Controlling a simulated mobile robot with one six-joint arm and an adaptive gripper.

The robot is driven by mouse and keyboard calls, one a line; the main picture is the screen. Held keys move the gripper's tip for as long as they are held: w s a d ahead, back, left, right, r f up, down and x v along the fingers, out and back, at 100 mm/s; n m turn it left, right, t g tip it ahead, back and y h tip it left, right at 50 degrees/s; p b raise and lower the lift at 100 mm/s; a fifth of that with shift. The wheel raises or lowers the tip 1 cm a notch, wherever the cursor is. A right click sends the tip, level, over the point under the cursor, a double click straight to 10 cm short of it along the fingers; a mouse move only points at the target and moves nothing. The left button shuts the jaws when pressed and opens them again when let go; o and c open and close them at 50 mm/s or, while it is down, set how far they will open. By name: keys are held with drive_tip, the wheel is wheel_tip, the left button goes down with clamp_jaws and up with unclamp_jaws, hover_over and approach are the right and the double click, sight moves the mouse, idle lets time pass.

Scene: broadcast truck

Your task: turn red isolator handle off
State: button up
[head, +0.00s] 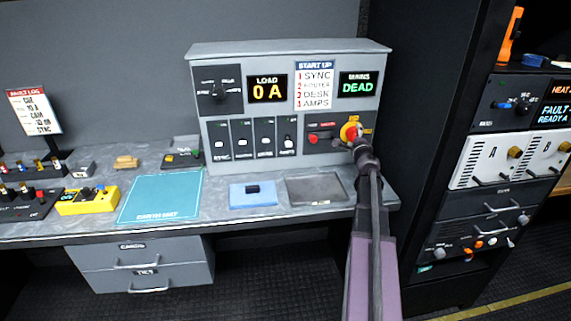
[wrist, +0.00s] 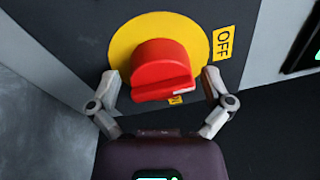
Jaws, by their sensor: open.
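The red isolator handle (wrist: 163,70) sits on a round yellow plate (wrist: 125,38) in the wrist view. A yellow OFF label (wrist: 224,43) is right of the plate. A small yellow label (wrist: 175,100) shows just below the handle, its text unreadable. A pale mark is on the handle's lower right front edge. My gripper (wrist: 161,84) is open, one finger on each side of the handle; I cannot tell if they touch it. In the head view the handle (head: 352,133) is at the panel's lower right, partly hidden by my gripper (head: 358,147).
The grey panel has a LOAD display (head: 267,88) reading 0 A, a green DEAD display (head: 358,84) and several switches. A blue block (head: 253,201), a dark tray (head: 316,198) and a teal earth mat (head: 160,200) lie on the bench. A black rack (head: 420,120) stands close on the right.

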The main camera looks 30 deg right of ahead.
drive_tip(key=shift+m+g+p, duration=0.3)
drive_tip(key=shift+m+p, duration=0.05)
drive_tip(key=shift+m, duration=1.55)
drive_tip(key=shift+s+a, duration=0.1)
drive_tip(key=shift+s, duration=0.1)
drive_tip(key=v, duration=1.3)
drive_tip(key=w+a+n+g+y+p, duration=0.2)
drive_tip(key=a+n, duration=0.5)
drive_tip(key=a, duration=0.5)
drive_tip(key=w+a+n+g+y+p, duration=0.1)
drive_tip(key=w+a+n+y+p, duration=0.3)
drive_tip(key=a, duration=0.9)
drive_tip(key=n+y+p, duration=0.2)
drive_tip(key=n+y, duration=0.2)
drive_tip(key=shift+a+g+y, duration=0.3)
drive_tip(key=shift+g, duration=0.1)
drive_tip(key=shift+r, duration=0.15)
